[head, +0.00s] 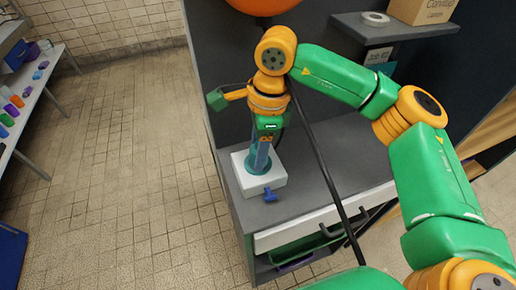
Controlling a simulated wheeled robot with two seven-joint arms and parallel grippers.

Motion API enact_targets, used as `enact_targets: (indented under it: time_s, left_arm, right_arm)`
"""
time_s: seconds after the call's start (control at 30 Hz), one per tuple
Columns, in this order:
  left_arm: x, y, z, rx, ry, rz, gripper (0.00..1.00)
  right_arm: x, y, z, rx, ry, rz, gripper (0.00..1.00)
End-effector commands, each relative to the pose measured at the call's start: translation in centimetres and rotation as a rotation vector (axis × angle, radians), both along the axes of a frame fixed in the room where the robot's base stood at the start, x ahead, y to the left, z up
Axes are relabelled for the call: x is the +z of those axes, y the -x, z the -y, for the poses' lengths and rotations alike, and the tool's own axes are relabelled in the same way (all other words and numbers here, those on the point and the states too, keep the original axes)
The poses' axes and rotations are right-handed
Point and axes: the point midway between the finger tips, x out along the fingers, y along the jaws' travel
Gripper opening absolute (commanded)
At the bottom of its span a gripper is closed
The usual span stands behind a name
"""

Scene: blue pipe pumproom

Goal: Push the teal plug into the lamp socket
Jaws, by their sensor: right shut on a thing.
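My right gripper (260,160) points down over the white block (246,183) on the grey counter. It is shut on the teal plug (257,168), which shows as a teal round shape low between and around the fingers. The plug is at the top of the white block, which looks like the socket's housing. The fingers hide the socket opening, so I cannot tell how deep the plug sits. My left gripper is not in view.
A small blue piece (270,195) is at the block's front edge. A grey shelf (390,32) at upper right holds a cardboard box (422,10) and a tape roll (375,18). An orange rounded thing (262,4) hangs at the top. The tiled floor (120,150) at left is clear.

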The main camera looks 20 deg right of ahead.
Motion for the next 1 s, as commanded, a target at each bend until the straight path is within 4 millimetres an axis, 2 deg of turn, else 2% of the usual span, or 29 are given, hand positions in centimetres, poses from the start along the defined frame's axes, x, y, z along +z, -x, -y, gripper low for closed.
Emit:
enact_targets:
  time_s: [1.0]
  left_arm:
    - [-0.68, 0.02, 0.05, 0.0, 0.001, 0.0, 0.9]
  right_arm:
    - [-0.55, -0.01, -0.01, 0.0, 0.0, 0.0, 0.01]
